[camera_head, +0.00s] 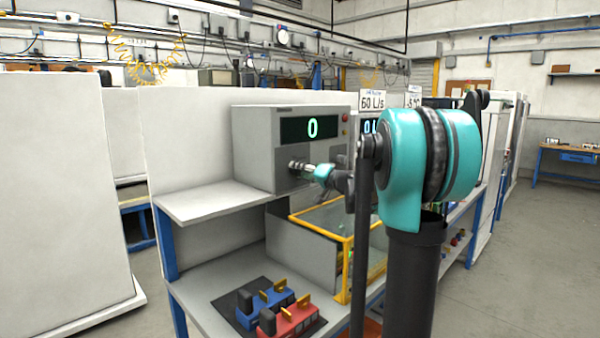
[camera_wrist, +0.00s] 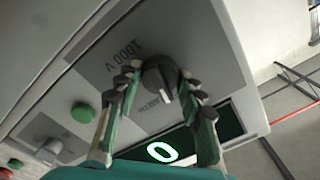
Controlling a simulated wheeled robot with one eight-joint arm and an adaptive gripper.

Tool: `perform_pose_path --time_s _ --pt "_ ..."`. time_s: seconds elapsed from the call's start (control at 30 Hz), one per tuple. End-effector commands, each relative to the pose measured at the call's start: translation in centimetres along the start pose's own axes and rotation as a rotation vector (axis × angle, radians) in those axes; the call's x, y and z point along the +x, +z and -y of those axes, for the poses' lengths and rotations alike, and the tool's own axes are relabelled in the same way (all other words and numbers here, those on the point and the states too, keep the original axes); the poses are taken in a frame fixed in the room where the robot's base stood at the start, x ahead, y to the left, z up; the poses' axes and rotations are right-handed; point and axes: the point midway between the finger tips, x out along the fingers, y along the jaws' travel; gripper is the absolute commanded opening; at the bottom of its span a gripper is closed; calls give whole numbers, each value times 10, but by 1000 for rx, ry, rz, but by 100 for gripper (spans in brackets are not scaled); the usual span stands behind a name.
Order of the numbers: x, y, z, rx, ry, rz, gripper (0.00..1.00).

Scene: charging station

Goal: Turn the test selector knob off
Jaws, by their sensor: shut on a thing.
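The test selector knob (camera_wrist: 158,78) is a dark round knob with a white pointer line, on the grey panel of a tester box (camera_head: 255,150). The wrist view shows it between the fingers of my gripper (camera_wrist: 162,88), which is shut on it. The pointer line faces the display side, away from the "1000 V" print (camera_wrist: 123,56). Other print beside the knob is partly hidden.
The wrist view shows a green button (camera_wrist: 83,112) and a pale second knob (camera_wrist: 48,148) on panels to the left. Below the box, a yellow-framed clear guard (camera_head: 345,270) stands on the bench. Blue and red blocks (camera_head: 288,318) lie on a dark mat. A grey shelf (camera_head: 210,203) juts out left.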

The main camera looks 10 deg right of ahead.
Motion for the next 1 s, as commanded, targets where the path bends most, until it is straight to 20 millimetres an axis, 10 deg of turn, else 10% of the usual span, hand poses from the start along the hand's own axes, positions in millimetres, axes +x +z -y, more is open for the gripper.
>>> perform_pose_path --time_s 0.9,0.93,1.0 --pt "0 1 -1 -188 1 2 9" --pt "0 1 -1 -188 1 2 39" --pt "0 1 0 -188 1 2 48"
